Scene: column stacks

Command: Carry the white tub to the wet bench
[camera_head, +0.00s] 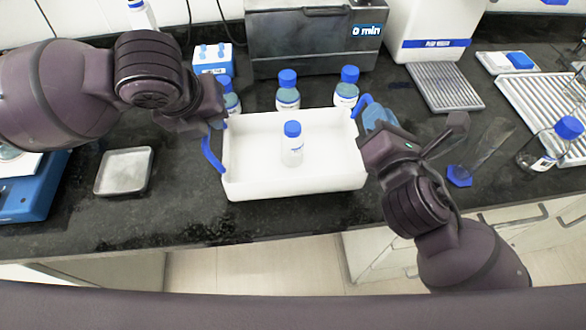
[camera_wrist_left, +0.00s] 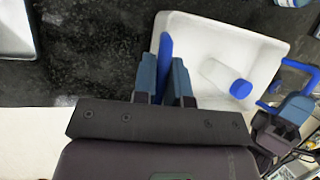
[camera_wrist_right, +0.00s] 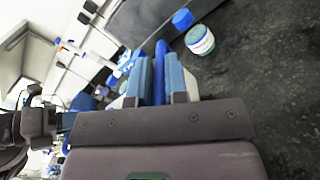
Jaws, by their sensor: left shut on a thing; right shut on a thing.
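The white tub (camera_head: 293,184) is at the middle of the head view, over the dark bench top, with a blue handle at each end. A white bottle with a blue cap (camera_head: 292,146) stands inside it; in the left wrist view the bottle (camera_wrist_left: 222,76) also shows in the tub (camera_wrist_left: 262,48). My left gripper (camera_head: 212,128) is shut on the left blue handle (camera_wrist_left: 165,55). My right gripper (camera_head: 372,120) is shut on the right blue handle (camera_wrist_right: 160,70). I cannot tell whether the tub touches the bench top.
Three blue-capped bottles (camera_head: 288,92) stand behind the tub. A grey metal unit (camera_head: 312,45) is at the back. A small tray (camera_head: 124,171) lies left. A graduated cylinder with a blue base (camera_head: 459,176) and a flask (camera_head: 545,148) are right. The bench's front edge (camera_head: 215,243) is near.

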